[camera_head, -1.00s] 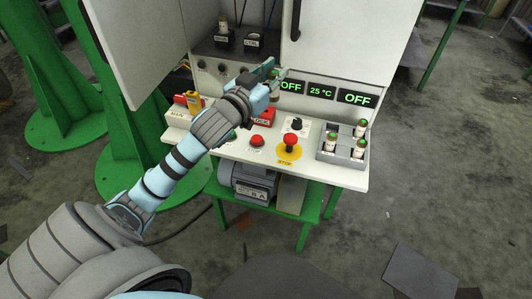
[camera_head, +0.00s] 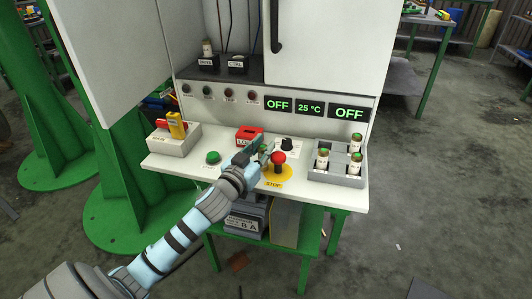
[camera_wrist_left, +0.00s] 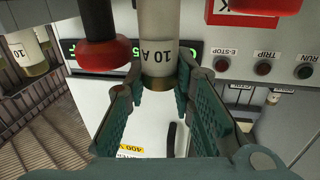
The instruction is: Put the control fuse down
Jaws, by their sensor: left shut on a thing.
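My left gripper (camera_head: 262,150) is over the white control desk, just left of the red stop knob (camera_head: 279,158). In the left wrist view its fingers (camera_wrist_left: 158,100) are closed around the metal end of a pale fuse marked 10 A (camera_wrist_left: 158,40). The fuse's far end runs out of that view, and in the head view the gripper mostly hides it. The black CTRL holder (camera_head: 237,64) in the cabinet shows no fuse. The DRIVE holder (camera_head: 206,62) beside it bears a fuse (camera_head: 207,47). My right gripper is not in view.
A grey tray (camera_head: 337,180) with several green-topped fuses (camera_head: 356,142) is at the desk's right. A red lock box (camera_head: 249,135), green button (camera_head: 213,157) and black knob (camera_head: 286,143) surround the gripper. The cabinet door (camera_head: 87,55) stands open at left.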

